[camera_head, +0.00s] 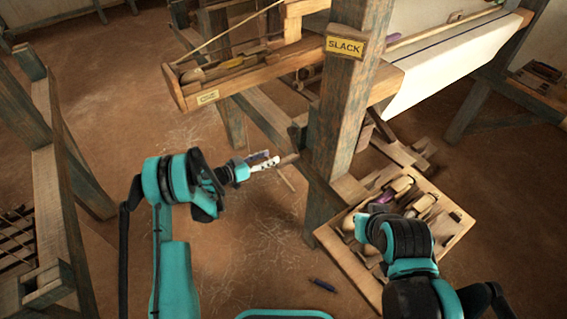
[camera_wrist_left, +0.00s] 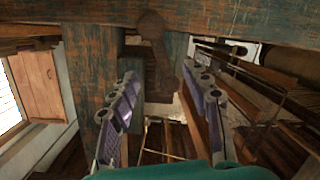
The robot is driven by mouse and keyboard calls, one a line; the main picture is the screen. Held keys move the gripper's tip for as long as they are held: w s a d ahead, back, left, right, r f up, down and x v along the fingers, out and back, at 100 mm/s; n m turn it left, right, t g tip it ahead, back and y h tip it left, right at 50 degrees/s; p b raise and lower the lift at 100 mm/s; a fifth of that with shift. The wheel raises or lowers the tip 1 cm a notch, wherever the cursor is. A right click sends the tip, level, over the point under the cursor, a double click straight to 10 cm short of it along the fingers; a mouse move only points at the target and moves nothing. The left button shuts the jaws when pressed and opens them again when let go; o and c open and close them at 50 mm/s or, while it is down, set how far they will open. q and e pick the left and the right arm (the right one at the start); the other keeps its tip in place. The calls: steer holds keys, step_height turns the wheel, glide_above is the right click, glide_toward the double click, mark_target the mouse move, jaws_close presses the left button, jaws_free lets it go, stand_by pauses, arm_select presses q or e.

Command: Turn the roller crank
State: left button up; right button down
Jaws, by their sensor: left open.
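The roller crank (camera_head: 293,139) is a dark, rusty arm on the loom post, with a short brown handle pointing toward my left gripper. My left gripper (camera_head: 272,161) is open, with its fingertips close to the handle's end. In the left wrist view the rusty crank (camera_wrist_left: 152,45) shows ahead, against the blue-green timber. The open left gripper (camera_wrist_left: 163,92) has a finger on each side of the lower crank, and nothing is clamped. I cannot tell whether the handle's tip is between the fingers or just beyond them. My right arm is at lower right; its gripper does not show.
The loom post (camera_head: 342,115) with a SLACK sign (camera_head: 345,46) stands right beside the crank. A wooden tray (camera_head: 345,262) of tools lies under my right arm. White cloth (camera_head: 440,72) hangs at upper right.

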mark_target(283, 162)
arm_select(q)
step_height(283, 162, down, 6)
steer(key=s+r+m+t+h, duration=0.1)
steer(key=s, duration=0.1)
steer(key=x, duration=0.7)
steer(key=shift+w+d+f+b, duration=0.1)
steer(key=shift+w+d+b, duration=0.1)
steer(key=shift+b, duration=0.2)
steer(key=shift+c, duration=0.4)
jaws_close()
